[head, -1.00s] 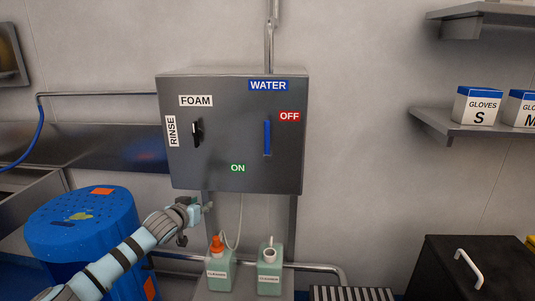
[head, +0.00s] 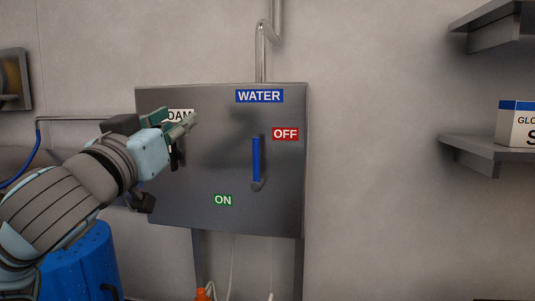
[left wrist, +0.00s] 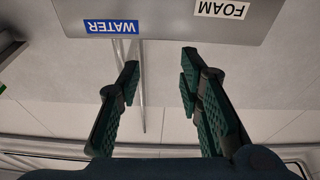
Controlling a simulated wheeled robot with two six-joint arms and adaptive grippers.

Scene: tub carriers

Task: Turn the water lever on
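The blue water lever (head: 256,158) stands upright on the front of the grey metal control box (head: 200,210). Its pivot is at the lower end. The red OFF label (head: 285,134) is to the right of its top, and the green ON label (head: 223,200) is below it to the left. My left gripper (head: 188,124) is in front of the upper left of the box, left of the lever and apart from it. It also shows in the left wrist view (left wrist: 160,78), with its fingers spread and nothing between them. The lever is not visible there. My right gripper is not in view.
The blue WATER label (head: 259,96) is above the lever. My left gripper partly covers the FOAM label (head: 181,116) and the black selector (head: 178,157). A blue drum (head: 82,262) stands lower left. A wall shelf (head: 490,150) is at right. The wall between box and shelf is clear.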

